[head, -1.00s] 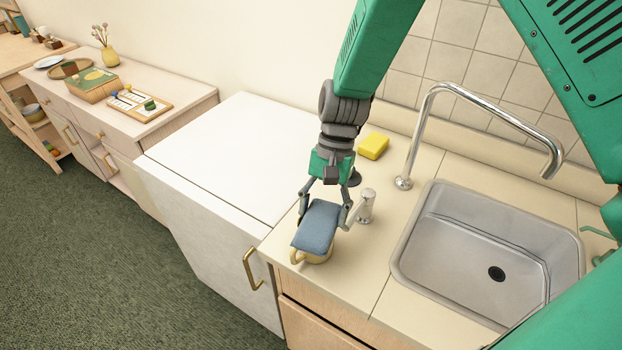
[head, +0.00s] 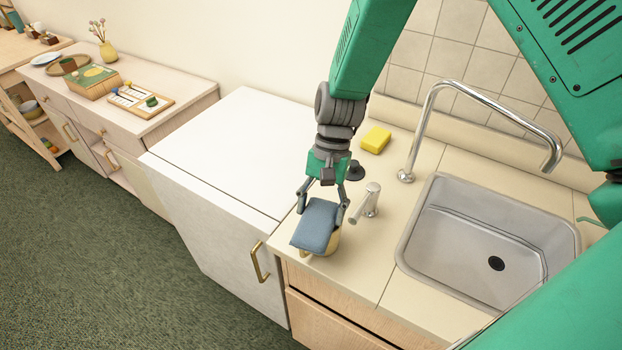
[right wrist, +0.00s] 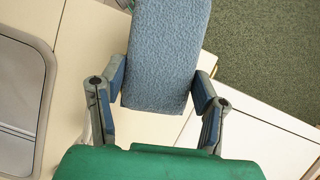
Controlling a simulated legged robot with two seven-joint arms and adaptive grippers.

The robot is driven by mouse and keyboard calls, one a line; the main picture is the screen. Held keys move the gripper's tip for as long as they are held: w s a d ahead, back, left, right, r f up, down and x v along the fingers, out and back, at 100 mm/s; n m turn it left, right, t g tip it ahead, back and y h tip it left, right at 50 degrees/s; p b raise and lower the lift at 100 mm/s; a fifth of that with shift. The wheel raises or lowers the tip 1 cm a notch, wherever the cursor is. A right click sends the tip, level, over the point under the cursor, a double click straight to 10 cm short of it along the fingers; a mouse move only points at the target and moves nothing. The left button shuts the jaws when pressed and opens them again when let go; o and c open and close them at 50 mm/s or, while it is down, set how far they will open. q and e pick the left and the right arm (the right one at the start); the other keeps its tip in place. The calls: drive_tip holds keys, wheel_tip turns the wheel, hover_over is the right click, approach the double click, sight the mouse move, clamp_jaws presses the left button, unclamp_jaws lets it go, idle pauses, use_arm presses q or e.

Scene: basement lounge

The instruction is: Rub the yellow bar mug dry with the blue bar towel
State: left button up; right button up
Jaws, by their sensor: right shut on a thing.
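The blue bar towel (head: 315,226) is a folded pad between the fingers of my right gripper (head: 322,205), which is shut on it. The yellow bar mug (head: 332,242) stands on the counter's front left part, mostly hidden under the towel; its side and a bit of its handle show. The towel looks to be on or just above the mug; I cannot tell if they touch. In the right wrist view the towel (right wrist: 168,55) is ahead of the right gripper (right wrist: 160,105), and the mug is hidden. My left gripper is not in view.
A metal dispenser (head: 369,198) stands close right of the gripper. Behind it lie a yellow sponge (head: 376,140) and a dark stopper (head: 356,170). The sink (head: 430,260) and tall faucet (head: 425,120) are right. A white cabinet (head: 225,150) is left.

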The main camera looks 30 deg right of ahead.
drive_tip(key=shift+r, duration=0.7)
drive_tip(key=shift+a+r+p, duration=0.25)
drive_tip(key=shift+a+r, duration=0.2)
drive_tip(key=shift+r, duration=0.2)
drive_tip(key=shift+a+r+p, duration=0.25)
drive_tip(key=shift+a+r, duration=0.15)
drive_tip(key=shift+r, duration=0.2)
drive_tip(key=shift+d+r, duration=0.8)
drive_tip(key=shift+r, duration=0.3)
drive_tip(key=shift+a+r, duration=0.35)
drive_tip(key=shift+r, duration=0.2)
drive_tip(key=shift+a+r, duration=0.35)
drive_tip(key=shift+r, duration=0.2)
drive_tip(key=shift+d+f, duration=0.1)
drive_tip(key=shift+d, duration=0.3)
drive_tip(key=shift+d+r, duration=0.1)
drive_tip(key=shift+r, duration=0.1)
wheel_tip(320, 180, up, 8)
drive_tip(key=shift+a+f, duration=0.15)
drive_tip(key=shift+a, duration=0.15)
